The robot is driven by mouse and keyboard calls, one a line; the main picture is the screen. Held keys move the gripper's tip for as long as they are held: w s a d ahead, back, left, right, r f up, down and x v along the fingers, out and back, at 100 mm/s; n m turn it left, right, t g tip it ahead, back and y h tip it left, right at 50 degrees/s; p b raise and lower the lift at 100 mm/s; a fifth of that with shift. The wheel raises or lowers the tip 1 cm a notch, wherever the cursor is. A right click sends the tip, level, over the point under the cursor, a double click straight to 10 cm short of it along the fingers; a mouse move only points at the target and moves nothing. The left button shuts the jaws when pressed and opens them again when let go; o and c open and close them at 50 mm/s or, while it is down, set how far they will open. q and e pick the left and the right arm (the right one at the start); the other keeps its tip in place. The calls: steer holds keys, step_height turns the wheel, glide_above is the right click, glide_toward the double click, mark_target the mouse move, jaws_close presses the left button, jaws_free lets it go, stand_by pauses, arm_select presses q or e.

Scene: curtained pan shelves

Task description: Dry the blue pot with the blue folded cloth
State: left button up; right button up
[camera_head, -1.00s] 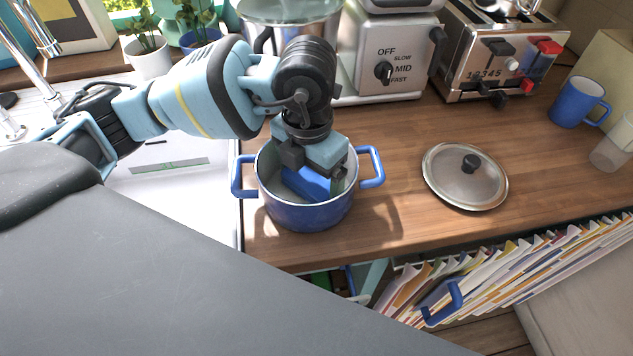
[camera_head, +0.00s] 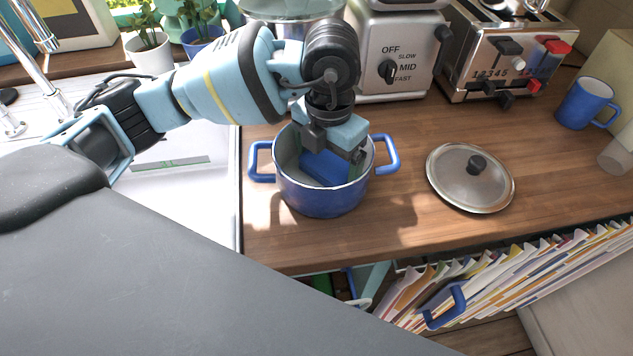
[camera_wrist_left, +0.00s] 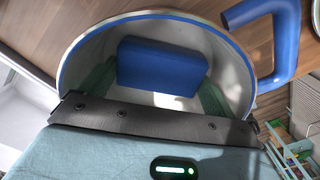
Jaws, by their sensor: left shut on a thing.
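The blue pot (camera_head: 322,203) stands upright and without its lid on the wooden counter, with a blue handle on each side. The blue folded cloth (camera_head: 322,168) is inside the pot. My left gripper (camera_head: 330,165) reaches down into the pot from above and is shut on the cloth. In the left wrist view the cloth (camera_wrist_left: 160,68) sits between the two dark green fingers, inside the pale inner wall of the pot (camera_wrist_left: 232,75). I cannot tell where the cloth touches the pot. My right gripper is not in view.
A metal lid (camera_head: 470,178) lies on the counter right of the pot. A blender base (camera_head: 390,60), a toaster (camera_head: 505,55) and a blue mug (camera_head: 586,103) stand behind. The sink (camera_head: 185,190) is at left. Curtained shelves (camera_head: 500,280) are below the counter edge.

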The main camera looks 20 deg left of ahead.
mark_target(314, 170)
arm_select(q)
steer(key=shift+s+a+p, duration=0.25)
steer(key=shift+s+p, duration=0.1)
steer(key=shift+s, duration=0.6)
steer(key=shift+s+a+p, duration=0.3)
steer(key=shift+s+p, duration=0.05)
steer(key=shift+s, duration=0.65)
steer(key=shift+s+a+p, duration=0.25)
steer(key=shift+s+p, duration=0.1)
steer(key=shift+s, duration=0.6)
steer(key=shift+s+a+f, duration=0.15)
steer(key=shift+s+a, duration=0.05)
steer(key=shift+s, duration=0.45)
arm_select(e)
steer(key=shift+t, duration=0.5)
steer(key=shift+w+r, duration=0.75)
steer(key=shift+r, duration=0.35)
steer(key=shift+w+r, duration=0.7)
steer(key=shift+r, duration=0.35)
